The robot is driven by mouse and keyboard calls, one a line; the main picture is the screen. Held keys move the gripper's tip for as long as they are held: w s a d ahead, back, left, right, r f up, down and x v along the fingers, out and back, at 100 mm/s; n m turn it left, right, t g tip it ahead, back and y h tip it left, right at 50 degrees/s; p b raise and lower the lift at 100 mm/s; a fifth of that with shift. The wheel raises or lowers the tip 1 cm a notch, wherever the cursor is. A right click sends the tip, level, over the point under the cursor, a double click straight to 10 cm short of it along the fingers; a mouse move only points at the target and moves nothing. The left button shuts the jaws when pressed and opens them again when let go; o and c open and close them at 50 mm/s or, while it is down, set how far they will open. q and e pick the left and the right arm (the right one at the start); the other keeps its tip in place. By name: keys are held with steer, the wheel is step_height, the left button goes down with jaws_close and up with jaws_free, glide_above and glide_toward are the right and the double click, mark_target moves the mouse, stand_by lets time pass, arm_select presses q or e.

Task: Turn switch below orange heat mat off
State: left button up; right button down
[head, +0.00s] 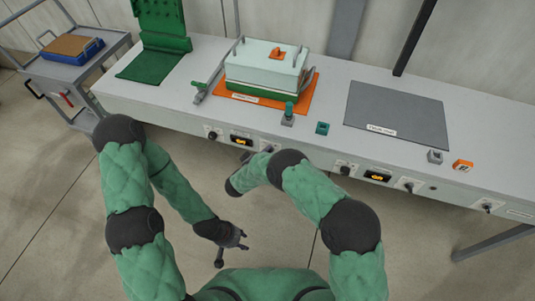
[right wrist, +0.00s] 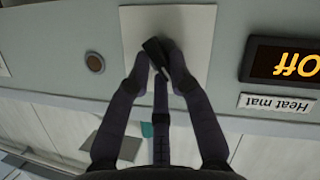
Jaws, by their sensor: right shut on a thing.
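The orange heat mat (head: 313,92) lies on the bench under a lidded pale box. On the panel below it, a display (head: 241,141) glows orange; in the right wrist view the display (right wrist: 284,64) reads "Off", upside down, above a "Heat mat" label (right wrist: 275,103). Beside it, a dark switch (right wrist: 154,48) sits on a white plate (right wrist: 190,25). My right gripper (right wrist: 157,68) is shut on this switch, a fingertip on each side. The switch handle looks tilted. In the head view my right forearm mostly hides that gripper. My left gripper (head: 232,250) is open and empty above the floor.
A grey mat (head: 395,112) lies on the bench at right, with another display (head: 377,176) and switch (head: 409,186) below it. A knob (head: 212,135) is left of the first display. A cart (head: 75,80) stands at left. The floor in front is clear.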

steer(key=shift+s+f+n+h+b, duration=0.4)
steer(key=shift+f+n+h, duration=0.3)
steer(key=shift+n, duration=0.4)
steer(key=shift+d+f, duration=0.1)
steer(key=c, duration=1.1)
jaws_free()
steer(key=shift+c, duration=0.2)
steer(key=shift+w, duration=0.15)
steer(key=shift+w+r, duration=0.15)
steer(key=shift+r, duration=0.3)
steer(key=v, duration=0.7)
steer(key=shift+s, duration=0.25)
